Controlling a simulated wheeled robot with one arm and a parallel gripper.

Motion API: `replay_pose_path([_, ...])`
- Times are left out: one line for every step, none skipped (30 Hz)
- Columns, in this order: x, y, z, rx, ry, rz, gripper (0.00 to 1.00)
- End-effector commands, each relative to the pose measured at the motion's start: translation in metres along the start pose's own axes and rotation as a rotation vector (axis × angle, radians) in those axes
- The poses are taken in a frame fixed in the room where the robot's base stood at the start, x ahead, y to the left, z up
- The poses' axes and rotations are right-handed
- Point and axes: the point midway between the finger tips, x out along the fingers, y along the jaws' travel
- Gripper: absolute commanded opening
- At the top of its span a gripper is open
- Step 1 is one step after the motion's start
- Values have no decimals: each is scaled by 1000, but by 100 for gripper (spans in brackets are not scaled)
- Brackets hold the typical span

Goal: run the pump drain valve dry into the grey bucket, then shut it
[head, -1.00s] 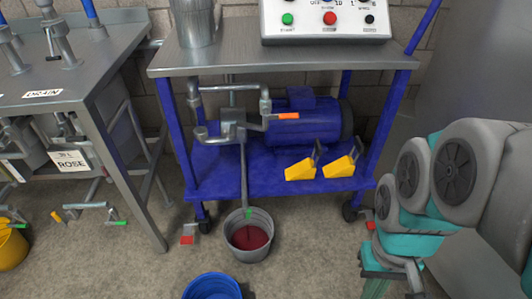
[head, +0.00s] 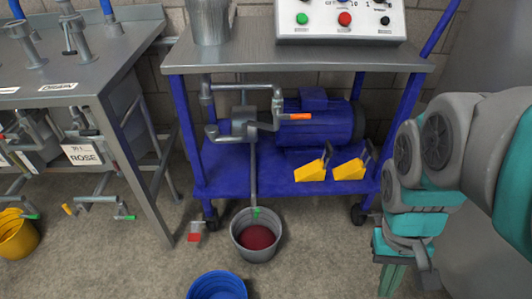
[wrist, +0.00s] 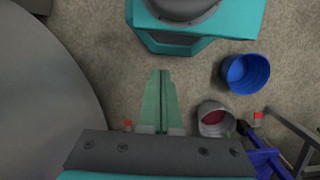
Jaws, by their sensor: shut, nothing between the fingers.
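The grey bucket (head: 238,247) stands on the floor in front of the blue pump cart, with dark red liquid (head: 256,238) in it. A thin pipe (head: 253,180) runs down from the pump's pipework to its mouth. A small green piece (head: 256,212) shows at the pipe's lower end; I cannot tell its exact lever position or whether liquid runs. The blue pump (head: 318,126) sits on the lower shelf; an orange lever (head: 300,117) is on its pipework. My gripper (head: 390,285) is low at right, apart from the bucket. In the wrist view its green fingers (wrist: 160,75) are shut and empty.
A blue bucket (head: 217,284) stands in front of the grey one. Two yellow wedges (head: 310,171) lie on the cart shelf. A red-tipped piece (head: 194,237) is near a caster. A steel bench (head: 120,62) and yellow bucket (head: 15,238) are at left. Floor between gripper and buckets looks clear.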

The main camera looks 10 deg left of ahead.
Motion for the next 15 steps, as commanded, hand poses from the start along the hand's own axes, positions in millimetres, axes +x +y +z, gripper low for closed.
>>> replay_pose_path([1,4,-12,2,-20,40,0])
replay_pose_path([0,7,-18,6,-29,66,0])
replay_pose_path([-2,11,-28,12,-40,102,0])
replay_pose_path([-4,13,-35,16,-45,129,0])
replay_pose_path([-5,15,-43,20,-49,156,0])
replay_pose_path([-6,17,-52,23,-60,193,0])
replay_pose_path([-7,18,-59,25,-66,221,0])
replay_pose_path([-9,19,-66,29,-68,249,0])
replay_pose_path([-11,20,-77,31,-73,289,0])
replay_pose_path([-12,20,-84,33,-76,317,0])
replay_pose_path([-13,20,-92,33,-77,347,0])
replay_pose_path([-14,19,-102,35,-79,385,0])
replay_pose_path([-16,18,-111,34,-76,415,0])
replay_pose_path([-18,16,-119,35,-71,445,0])
replay_pose_path([-18,13,-130,33,-70,484,0])
